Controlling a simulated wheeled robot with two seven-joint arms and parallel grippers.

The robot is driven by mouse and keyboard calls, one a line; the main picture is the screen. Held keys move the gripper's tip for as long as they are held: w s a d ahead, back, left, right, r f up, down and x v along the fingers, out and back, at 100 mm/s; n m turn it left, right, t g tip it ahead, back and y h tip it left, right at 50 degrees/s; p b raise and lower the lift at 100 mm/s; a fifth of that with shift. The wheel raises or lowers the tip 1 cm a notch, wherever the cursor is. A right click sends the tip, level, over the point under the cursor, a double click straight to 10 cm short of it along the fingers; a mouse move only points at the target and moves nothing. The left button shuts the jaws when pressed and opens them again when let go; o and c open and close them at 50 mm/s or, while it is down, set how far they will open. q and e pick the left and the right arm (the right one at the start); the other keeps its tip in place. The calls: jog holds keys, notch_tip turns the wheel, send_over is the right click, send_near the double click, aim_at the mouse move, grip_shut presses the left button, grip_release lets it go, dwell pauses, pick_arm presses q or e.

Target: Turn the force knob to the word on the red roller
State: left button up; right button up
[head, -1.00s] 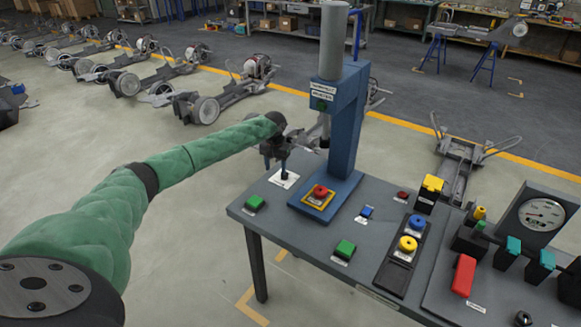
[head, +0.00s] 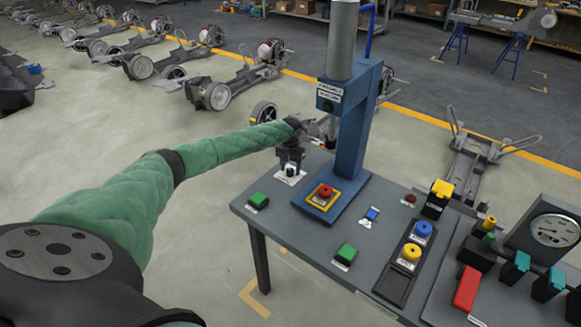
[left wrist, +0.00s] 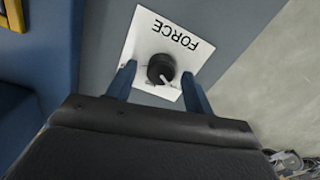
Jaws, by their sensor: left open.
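The force knob (left wrist: 161,69) is a round black knob with a light pointer, on a white plate (left wrist: 185,47) marked FORCE in the left wrist view. The pointer slants toward the lower right of that picture. In the head view the plate (head: 292,178) lies at the table's far left part, beside the blue press. My left gripper (head: 290,166) is above the knob. Its two blue fingers (left wrist: 158,85) are open, one on each side of the knob, with gaps showing. No red roller can be made out. My right gripper is not in view.
The blue press (head: 352,130) stands just right of the knob, with a red button (head: 325,191) on its base. Green buttons (head: 258,200) (head: 346,253), a blue switch (head: 372,214) and a yellow-and-blue button panel (head: 408,262) are on the grey table. A gauge (head: 552,230) is at right.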

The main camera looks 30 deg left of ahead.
pick_arm(q)
jog(key=shift+s+f, duration=0.15)
jog(key=shift+f, duration=0.15)
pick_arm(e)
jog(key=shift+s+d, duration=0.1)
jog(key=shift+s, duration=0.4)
pick_arm(q)
jog(key=shift+c, duration=0.2)
jog(key=c, duration=0.9)
jog(key=shift+c, duration=0.2)
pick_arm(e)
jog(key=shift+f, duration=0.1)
